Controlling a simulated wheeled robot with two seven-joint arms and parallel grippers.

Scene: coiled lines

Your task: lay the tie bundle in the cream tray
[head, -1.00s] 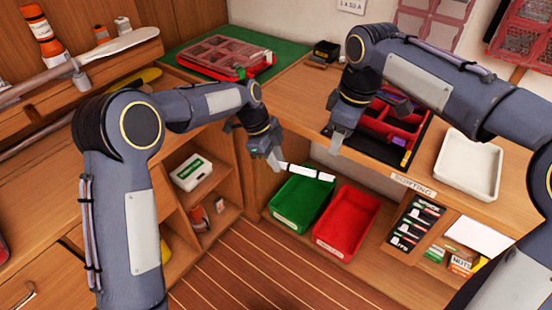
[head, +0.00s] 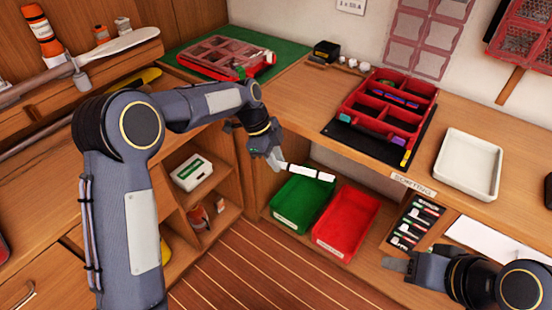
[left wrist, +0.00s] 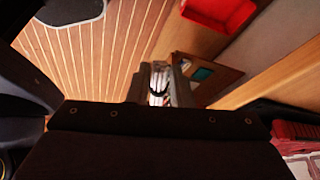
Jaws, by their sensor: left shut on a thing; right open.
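The tie bundle (head: 311,173) is a thin white bundle with a dark band. My left gripper (head: 277,161) is shut on one end of it and holds it in the air, over the green bin as seen in the head view. In the left wrist view the bundle (left wrist: 158,86) shows between the fingers, mostly hidden. The cream tray (head: 468,164) lies empty on the bench at the right, well apart from the bundle. My right gripper (head: 394,265) is open and empty, low at the right in front of the bench.
A red divided organiser (head: 388,106) sits on a black mat left of the cream tray. A green bin (head: 300,200) and a red bin (head: 346,222) stand on the lower shelf. A rack of small labelled items (head: 413,225) is right of them. Bench around the tray is mostly clear.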

